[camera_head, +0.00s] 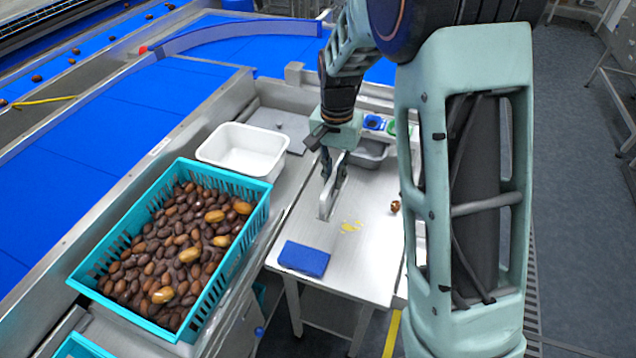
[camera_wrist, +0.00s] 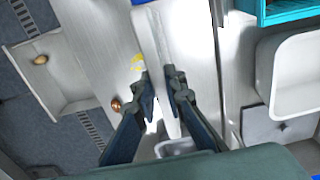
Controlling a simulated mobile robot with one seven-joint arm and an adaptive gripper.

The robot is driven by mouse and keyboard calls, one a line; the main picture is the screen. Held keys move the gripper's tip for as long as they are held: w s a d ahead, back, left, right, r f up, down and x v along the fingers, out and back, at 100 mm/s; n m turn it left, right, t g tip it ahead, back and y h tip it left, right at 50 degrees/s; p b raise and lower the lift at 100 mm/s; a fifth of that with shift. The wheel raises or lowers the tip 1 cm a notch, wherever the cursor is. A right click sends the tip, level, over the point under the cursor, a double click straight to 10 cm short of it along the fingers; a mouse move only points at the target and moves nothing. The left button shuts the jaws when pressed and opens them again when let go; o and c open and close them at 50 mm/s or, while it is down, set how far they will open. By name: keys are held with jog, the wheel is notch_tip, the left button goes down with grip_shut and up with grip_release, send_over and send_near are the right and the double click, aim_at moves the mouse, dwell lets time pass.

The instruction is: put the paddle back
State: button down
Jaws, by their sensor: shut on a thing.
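The paddle (camera_head: 325,207) is a pale, flat, narrow piece standing on edge over the steel table (camera_head: 365,230). My gripper (camera_head: 335,172) is shut on it from above. In the wrist view, the paddle (camera_wrist: 152,35) runs between both fingers of my gripper (camera_wrist: 163,95) and out toward the top of the picture. I cannot tell whether its lower edge touches the table.
A blue pad (camera_head: 304,259) lies at the table's near end. Yellow smears (camera_head: 350,227) and a loose date (camera_head: 395,206) are right of the paddle. A white tub (camera_head: 243,150) and a teal crate (camera_head: 257,198) full of dates stand left. A grey tray (camera_head: 371,158) lies behind.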

jog(key=w+a+f+p, duration=0.1)
jog(key=w+f, duration=0.2)
jog(key=w+a+f+p, duration=0.1)
jog(key=w+f, duration=0.3)
jog(key=w+a+f+p, duration=0.1)
jog(key=w+a+f, duration=0.1)
jog(key=w+f, duration=0.1)
jog(key=shift+w+f, duration=0.35)
jog(key=shift+f, duration=0.6)
jog(key=shift+f, duration=0.1)
jog(key=shift+f+b, duration=0.2)
jog(key=shift+b, duration=0.1)
jog(key=c, duration=2)
grip_release()
jog(key=shift+r, duration=0.1)
